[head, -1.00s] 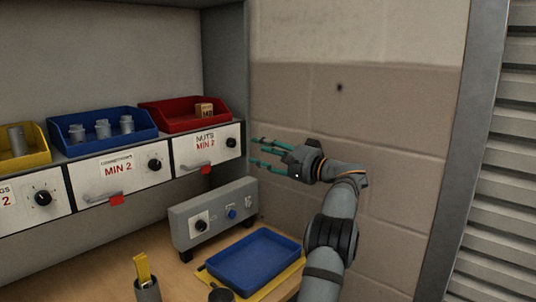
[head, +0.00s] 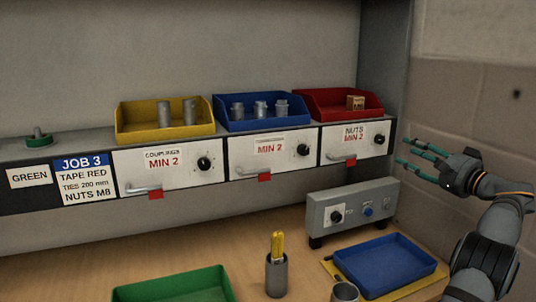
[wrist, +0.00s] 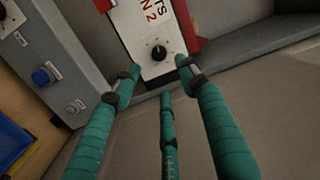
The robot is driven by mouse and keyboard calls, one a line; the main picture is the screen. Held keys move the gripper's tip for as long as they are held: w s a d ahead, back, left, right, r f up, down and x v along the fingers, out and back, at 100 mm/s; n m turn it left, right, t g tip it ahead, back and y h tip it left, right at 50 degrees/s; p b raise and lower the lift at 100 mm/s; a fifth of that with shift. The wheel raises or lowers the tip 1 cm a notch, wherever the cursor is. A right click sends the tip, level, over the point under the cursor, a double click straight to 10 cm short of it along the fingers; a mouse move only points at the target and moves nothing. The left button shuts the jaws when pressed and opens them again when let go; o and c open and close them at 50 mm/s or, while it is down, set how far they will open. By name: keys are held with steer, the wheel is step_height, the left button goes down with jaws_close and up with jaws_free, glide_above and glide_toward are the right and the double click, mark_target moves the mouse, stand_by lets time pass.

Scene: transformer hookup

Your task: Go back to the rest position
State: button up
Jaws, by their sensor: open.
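My gripper (head: 422,161) is at the right in the head view, with its green fingers pointing left toward the right end of the drawer row. The fingers are spread and empty. In the wrist view, my gripper (wrist: 160,85) shows its three green fingers apart, with nothing between them. The nuts drawer (wrist: 155,40), white with a black knob, lies beyond the fingertips. The same nuts drawer (head: 342,153) looks shut in the head view, and I see no finger touching it.
Yellow (head: 135,132), blue (head: 240,124) and red (head: 310,109) bins stand on the shelf above the drawers. A grey control box (head: 320,225), a blue tray (head: 372,288), a green tray (head: 180,283) and a grey cup (head: 276,276) are on the bench. A wall stands close at right.

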mark_target(383, 140)
steer(key=x, duration=0.9)
steer(key=shift+w+a+r, duration=0.1)
steer(key=shift+w+a, duration=0.1)
steer(key=shift+w, duration=0.1)
steer(key=shift+s, duration=0.1)
